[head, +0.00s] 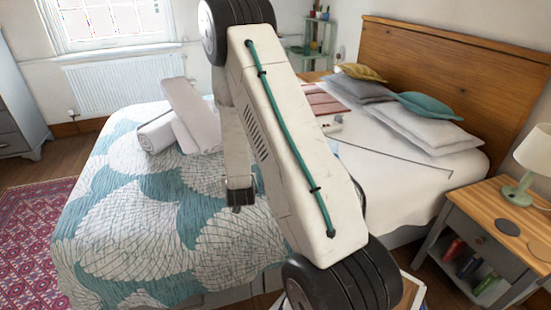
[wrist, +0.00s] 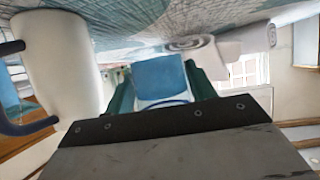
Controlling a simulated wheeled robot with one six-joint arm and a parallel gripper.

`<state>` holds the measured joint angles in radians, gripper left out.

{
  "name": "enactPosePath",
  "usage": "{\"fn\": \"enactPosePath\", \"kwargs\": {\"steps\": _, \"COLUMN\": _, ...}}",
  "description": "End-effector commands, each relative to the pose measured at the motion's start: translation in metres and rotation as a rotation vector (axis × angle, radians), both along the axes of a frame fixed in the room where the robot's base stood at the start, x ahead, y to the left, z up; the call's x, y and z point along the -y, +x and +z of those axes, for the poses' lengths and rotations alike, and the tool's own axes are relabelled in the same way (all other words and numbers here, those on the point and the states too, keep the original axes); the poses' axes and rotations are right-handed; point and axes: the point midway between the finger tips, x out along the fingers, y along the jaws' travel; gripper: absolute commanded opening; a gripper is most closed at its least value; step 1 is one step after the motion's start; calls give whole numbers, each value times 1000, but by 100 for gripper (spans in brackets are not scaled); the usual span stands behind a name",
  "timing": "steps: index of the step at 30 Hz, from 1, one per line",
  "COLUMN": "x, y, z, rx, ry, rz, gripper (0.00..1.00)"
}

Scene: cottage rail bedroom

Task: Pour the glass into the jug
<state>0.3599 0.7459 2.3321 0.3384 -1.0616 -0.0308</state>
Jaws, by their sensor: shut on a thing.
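In the wrist view my gripper (wrist: 160,90) has teal fingers shut on the glass (wrist: 160,76), which shows a blue face and a dark blue rim line. The wrist view is rolled over, with the bed at the top, so I cannot tell the glass's exact tilt or its contents. The jug (wrist: 62,65) is white with a dark blue handle. It stands to the left of the glass in the wrist view, apart from it; its mouth is not clearly seen. In the head view my arm fills the middle, and I make out neither jug nor glass.
The bed (head: 150,235) with a patterned cover takes up the middle. A rolled towel (head: 157,134) lies on it, and pillows (head: 420,125) lie by the headboard. The bedside table (head: 480,215) at right holds a lamp (head: 530,165). Floor shows at left beside a red rug (head: 40,220).

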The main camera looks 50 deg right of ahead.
Motion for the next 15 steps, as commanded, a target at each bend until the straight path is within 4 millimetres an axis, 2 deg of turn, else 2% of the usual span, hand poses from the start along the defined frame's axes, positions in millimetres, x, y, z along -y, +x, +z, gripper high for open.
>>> {"fn": "enactPosePath", "kwargs": {"steps": 1, "x": 9, "y": -2, "z": 0, "rx": 2, "ry": 0, "rz": -23, "gripper": 25}}
{"fn": "enactPosePath", "kwargs": {"steps": 5, "x": 21, "y": -6, "z": 1, "rx": 3, "ry": 2, "rz": -57, "gripper": 25}}
{"fn": "enactPosePath", "kwargs": {"steps": 15, "x": 22, "y": -7, "z": 1, "rx": 3, "ry": 5, "rz": -65, "gripper": 25}}
